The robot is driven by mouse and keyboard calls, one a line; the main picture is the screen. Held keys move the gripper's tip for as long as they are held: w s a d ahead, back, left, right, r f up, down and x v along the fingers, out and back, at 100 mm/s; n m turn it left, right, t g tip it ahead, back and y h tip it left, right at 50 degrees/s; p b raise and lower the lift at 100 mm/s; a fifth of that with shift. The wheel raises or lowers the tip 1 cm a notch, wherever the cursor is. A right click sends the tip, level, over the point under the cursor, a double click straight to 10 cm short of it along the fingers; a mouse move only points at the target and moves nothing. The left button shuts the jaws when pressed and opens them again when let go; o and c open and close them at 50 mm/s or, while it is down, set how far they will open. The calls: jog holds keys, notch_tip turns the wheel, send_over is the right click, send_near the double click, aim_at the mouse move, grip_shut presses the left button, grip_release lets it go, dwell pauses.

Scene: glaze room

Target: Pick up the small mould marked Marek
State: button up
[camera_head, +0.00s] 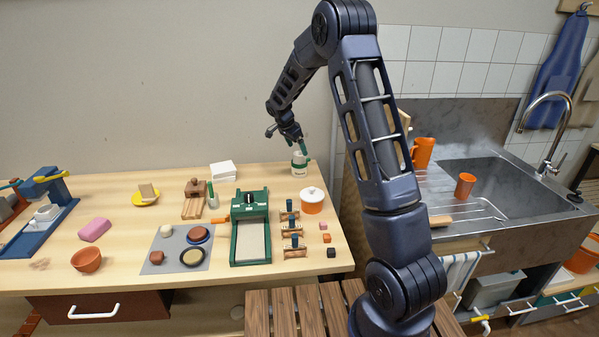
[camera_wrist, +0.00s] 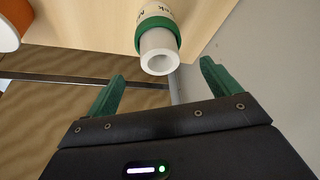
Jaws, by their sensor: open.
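A white, round-bodied piece with a green band (camera_head: 299,161) stands at the back right of the wooden table, close to the wall. In the wrist view this white piece (camera_wrist: 157,40) shows its hollow white end toward me and dark lettering above the band. Only part of the lettering shows, seemingly ending in "ek", so I cannot read a whole name. My gripper (camera_head: 299,145) is just above and beside it in the head view. In the wrist view my gripper (camera_wrist: 162,75) is open, its green fingers spread on either side of the white end, with nothing held.
An orange pot with a white lid (camera_head: 312,201) stands in front of the white piece. The wall is close behind.

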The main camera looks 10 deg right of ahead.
aim_at(301, 159)
jog(key=shift+x, duration=3.85)
jog(key=shift+a, duration=0.2)
jog(key=c, duration=1.7)
